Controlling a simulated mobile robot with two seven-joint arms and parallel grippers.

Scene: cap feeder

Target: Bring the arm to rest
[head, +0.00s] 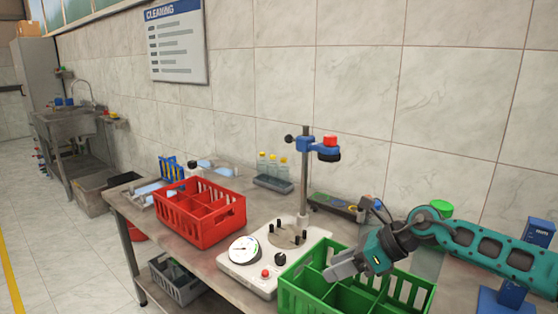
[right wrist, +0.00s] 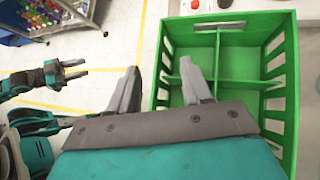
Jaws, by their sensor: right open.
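My right arm comes in from the right in the head view. My right gripper (head: 334,272) is over the left part of the green crate (head: 300,292), and nothing shows between its jaws. In the right wrist view its two fingers (right wrist: 162,76) stand apart and empty, with the green crate (right wrist: 285,130) beyond and to the right. My left gripper (right wrist: 82,69) shows only at the left of the right wrist view, its fingers apart and empty, well away from the crate. It is outside the head view.
A white tester base with a dial (head: 244,250) and a post stands left of the green crate. A red divided crate (head: 205,230) is farther left. Small bottles (head: 273,165) stand in a tray near the wall. A blue stand (head: 538,234) is at the right.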

